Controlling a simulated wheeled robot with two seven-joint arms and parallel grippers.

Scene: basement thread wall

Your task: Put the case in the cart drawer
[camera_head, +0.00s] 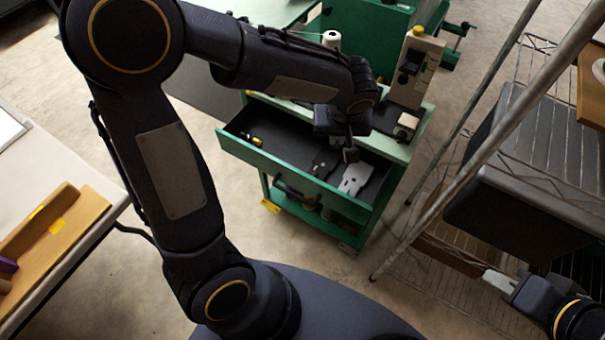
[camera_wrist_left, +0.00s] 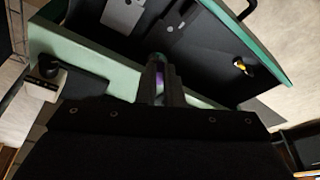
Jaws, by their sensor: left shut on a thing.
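The green cart (camera_head: 412,148) stands ahead with its drawer (camera_head: 250,152) pulled open. My left gripper (camera_head: 350,154) is over the back part of the open drawer, pointing down. In the left wrist view my left gripper (camera_wrist_left: 160,70) is shut on a small purple and teal thing (camera_wrist_left: 159,78), which seems to be the case; the fingers hide most of it. The drawer's dark floor also shows in the wrist view (camera_wrist_left: 195,45). I cannot tell how high the case is above it. My right gripper (camera_head: 497,281) is at the lower right, away from the cart; its jaw opening is unclear.
In the drawer lie a grey flat plate (camera_head: 355,178) and a small yellow-black item (camera_head: 257,142). A beige machine (camera_head: 415,70) stands on the cart top. A wire rack with a dark bin (camera_head: 490,190) is at right. A table with a wooden tray (camera_head: 60,225) is at left.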

